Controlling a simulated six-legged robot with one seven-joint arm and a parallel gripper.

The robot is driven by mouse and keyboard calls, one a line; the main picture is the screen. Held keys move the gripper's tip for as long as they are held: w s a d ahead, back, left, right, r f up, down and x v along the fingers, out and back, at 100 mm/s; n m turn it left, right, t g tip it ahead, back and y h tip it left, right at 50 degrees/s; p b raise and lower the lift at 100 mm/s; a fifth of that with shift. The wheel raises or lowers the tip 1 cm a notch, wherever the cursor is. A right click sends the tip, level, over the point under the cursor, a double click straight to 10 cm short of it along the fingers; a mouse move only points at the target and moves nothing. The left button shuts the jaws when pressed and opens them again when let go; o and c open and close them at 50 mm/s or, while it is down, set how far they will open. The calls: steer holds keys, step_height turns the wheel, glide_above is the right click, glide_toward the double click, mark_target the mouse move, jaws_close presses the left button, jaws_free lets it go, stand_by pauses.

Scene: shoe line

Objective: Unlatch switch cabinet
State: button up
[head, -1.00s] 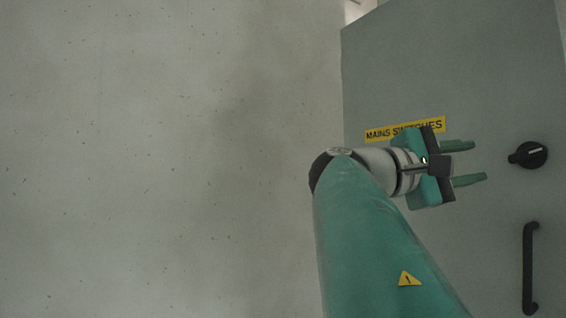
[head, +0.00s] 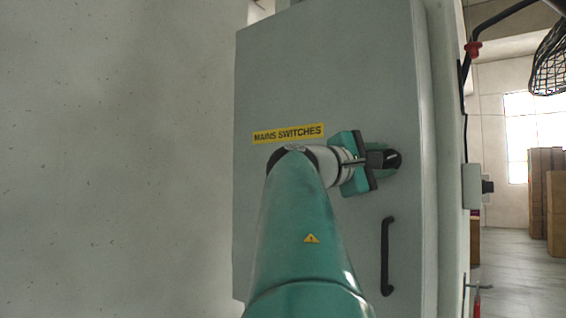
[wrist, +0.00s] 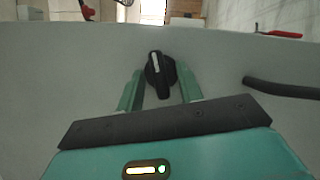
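The grey switch cabinet (head: 330,90) stands with its door closed and carries a yellow "MAINS SWITCHES" label (head: 288,133). Its black rotary latch knob (wrist: 160,76) has a white mark and shows between the two green fingers in the wrist view. In the head view the knob (head: 393,159) is partly covered by my gripper. My gripper (wrist: 160,90) is open, with one finger on each side of the knob and a visible gap to each. I cannot tell how deep the fingers reach around it. The black bar handle (head: 387,256) is below the knob.
A bare concrete wall (head: 110,160) fills the left. To the right of the cabinet are a small grey box (head: 473,187), a wire-caged lamp (head: 548,62) and stacked brown boxes (head: 540,200) farther off on open floor.

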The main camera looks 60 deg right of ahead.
steer(key=c, duration=0.7)
steer(key=shift+o, duration=0.2)
steer(key=m+y, duration=0.1)
steer(key=m, duration=0.2)
steer(key=shift+r+m, duration=0.1)
steer(key=shift+m, duration=0.2)
steer(key=o, duration=0.7)
steer(key=shift+c, duration=0.2)
steer(key=shift+w+a, duration=0.1)
steer(key=v, duration=1.3)
steer(key=shift+a+r, duration=0.3)
steer(key=shift+a, duration=0.05)
